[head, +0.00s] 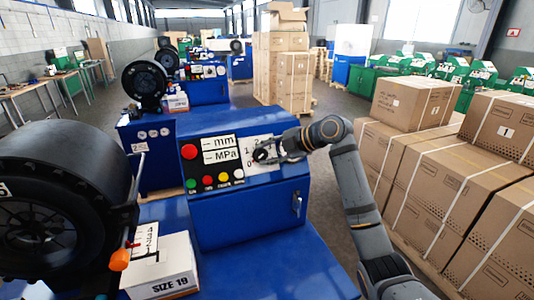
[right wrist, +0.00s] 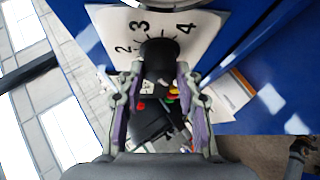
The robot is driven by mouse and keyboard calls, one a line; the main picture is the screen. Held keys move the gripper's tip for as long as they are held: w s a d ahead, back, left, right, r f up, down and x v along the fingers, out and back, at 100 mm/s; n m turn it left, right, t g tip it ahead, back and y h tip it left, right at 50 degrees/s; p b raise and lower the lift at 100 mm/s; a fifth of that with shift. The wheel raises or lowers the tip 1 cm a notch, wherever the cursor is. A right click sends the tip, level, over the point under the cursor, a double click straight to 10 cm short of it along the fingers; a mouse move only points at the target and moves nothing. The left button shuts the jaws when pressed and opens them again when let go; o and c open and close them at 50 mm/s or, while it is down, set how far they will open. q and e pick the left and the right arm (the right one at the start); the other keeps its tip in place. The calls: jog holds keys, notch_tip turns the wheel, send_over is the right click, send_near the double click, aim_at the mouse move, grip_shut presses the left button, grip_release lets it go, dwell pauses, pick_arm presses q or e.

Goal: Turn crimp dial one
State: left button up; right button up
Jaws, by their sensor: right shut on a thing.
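The crimp dial is a black round knob (right wrist: 158,55) on a white number plate (right wrist: 105,32) in the right wrist view, where the figures 2, 3 and 4 show. In the head view the plate (head: 248,142) sits at the right of the blue machine's control panel, with 1 and 0 visible. My right gripper (head: 272,152) is at the dial, its arm coming from the right. In the right wrist view its two fingers (right wrist: 160,74) are shut on the knob, one on each side. The fingers partly hide the dial in the head view. My left gripper is not in view.
The panel has mm and MPa displays (head: 219,149) and several coloured buttons. A large black crimping head (head: 60,200) stands at the left, a SIZE 19 box (head: 160,268) in front. Strapped cardboard boxes (head: 420,165) are stacked at the right, beside my arm.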

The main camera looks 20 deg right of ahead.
jog(key=o, duration=1.1)
jog(key=shift+o, duration=0.2)
jog(key=shift+s+d+r, duration=0.1)
jog(key=shift+s+d, duration=0.05)
jog(key=shift+d, duration=0.05)
jog(key=v, duration=1.1)
jog(key=shift+s+d+r, duration=0.1)
jog(key=shift+s+d, duration=0.05)
